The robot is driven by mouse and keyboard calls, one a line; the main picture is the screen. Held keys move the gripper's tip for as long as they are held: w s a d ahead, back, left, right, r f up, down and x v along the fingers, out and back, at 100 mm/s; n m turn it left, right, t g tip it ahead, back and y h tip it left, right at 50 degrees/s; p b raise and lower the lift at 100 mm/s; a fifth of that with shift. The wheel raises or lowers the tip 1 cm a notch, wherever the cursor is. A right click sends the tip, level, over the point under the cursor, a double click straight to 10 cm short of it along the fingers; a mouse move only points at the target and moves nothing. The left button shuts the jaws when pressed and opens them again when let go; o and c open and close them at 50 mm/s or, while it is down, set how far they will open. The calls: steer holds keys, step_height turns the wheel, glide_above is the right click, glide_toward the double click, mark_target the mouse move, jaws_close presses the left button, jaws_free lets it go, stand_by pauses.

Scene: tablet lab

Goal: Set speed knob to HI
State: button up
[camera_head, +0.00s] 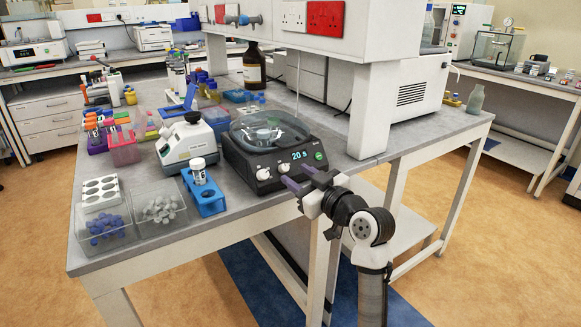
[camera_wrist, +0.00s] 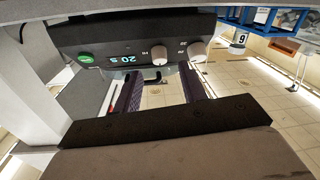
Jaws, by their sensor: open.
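A black benchtop device (camera_head: 272,150) with a clear round lid stands near the table's front edge. Its front panel, upside down in the wrist view (camera_wrist: 100,40), has a display (camera_wrist: 125,58) reading 20 S, a green button (camera_wrist: 86,58) and two white knobs. One knob (camera_wrist: 158,54) is closer to the display; the other (camera_wrist: 197,50) is farther from it. Small markings beside the knobs are hard to read. My gripper (camera_head: 300,178) is open and empty in front of the panel. Its purple fingers (camera_wrist: 162,88) point at the panel, apart from the nearer knob.
Left of the device are a blue rack (camera_head: 211,203) with a capped vial (camera_head: 198,170), a white instrument (camera_head: 187,142) and clear bins (camera_head: 160,208) of caps. A white shelf leg (camera_head: 371,110) stands right of the device. Free floor lies before the table.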

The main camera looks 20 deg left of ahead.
mark_target(286, 168)
steer(key=shift+x, duration=1.8)
steer(key=shift+p, duration=0.3)
jaws_close()
